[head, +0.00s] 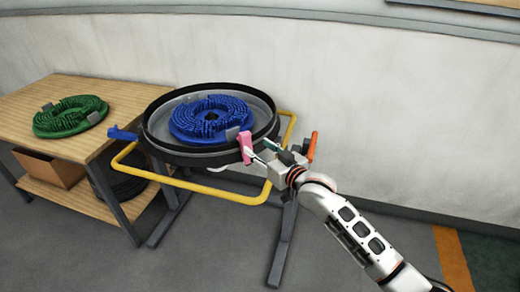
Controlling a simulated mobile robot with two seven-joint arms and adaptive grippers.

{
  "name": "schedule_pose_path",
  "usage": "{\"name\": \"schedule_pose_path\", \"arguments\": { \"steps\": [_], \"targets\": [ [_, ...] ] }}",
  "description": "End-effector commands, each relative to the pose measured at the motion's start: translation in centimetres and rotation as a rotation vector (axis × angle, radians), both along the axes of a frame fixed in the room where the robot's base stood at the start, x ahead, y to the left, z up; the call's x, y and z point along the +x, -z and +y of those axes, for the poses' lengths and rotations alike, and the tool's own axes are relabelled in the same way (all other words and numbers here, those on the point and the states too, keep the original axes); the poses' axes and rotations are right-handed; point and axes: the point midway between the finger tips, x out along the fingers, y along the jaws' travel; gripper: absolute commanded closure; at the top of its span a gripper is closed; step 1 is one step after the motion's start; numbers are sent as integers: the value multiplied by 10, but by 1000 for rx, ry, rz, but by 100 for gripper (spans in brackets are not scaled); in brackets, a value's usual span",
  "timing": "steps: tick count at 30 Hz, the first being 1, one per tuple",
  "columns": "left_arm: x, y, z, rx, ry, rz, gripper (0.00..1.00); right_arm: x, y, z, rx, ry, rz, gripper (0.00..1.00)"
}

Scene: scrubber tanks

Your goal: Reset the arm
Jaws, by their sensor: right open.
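My right arm (350,222) comes in from the lower right. Its gripper (268,150) is open at the front right rim of the round tank (154,140). The gripper is close to an upright pink handle (245,148); I cannot tell whether they touch. I see nothing held between the fingers. An orange handle (312,147) stands just right of the gripper. My left gripper is not in view. Inside the tank lies a blue scrubbing pad (190,122) with a grey tab.
A yellow tube frame (226,195) rings the tank stand, close below my right gripper. A blue handle (123,134) sticks out left. A wooden table (78,148) with a green pad (68,117) stands left. A wall is behind; floor at right is clear.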

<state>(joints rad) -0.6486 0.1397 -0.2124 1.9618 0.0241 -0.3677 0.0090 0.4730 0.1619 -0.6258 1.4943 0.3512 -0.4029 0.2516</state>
Motion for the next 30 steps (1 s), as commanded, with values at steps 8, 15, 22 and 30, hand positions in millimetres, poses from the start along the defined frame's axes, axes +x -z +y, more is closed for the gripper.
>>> {"name": "schedule_pose_path", "arguments": {
  "steps": [8, 15, 22, 30],
  "targets": [
    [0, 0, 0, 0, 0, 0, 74, -1, 0, 0, 0, 0, 0, 57],
    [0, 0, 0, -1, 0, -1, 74, -5, 7, -2, -1, 2, 8, 57],
    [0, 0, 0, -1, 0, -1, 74, -58, 76, -25, -8, 45, 78, 57],
    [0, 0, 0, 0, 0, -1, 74, -161, 170, -78, -68, 135, 186, 57]
  ]
}}
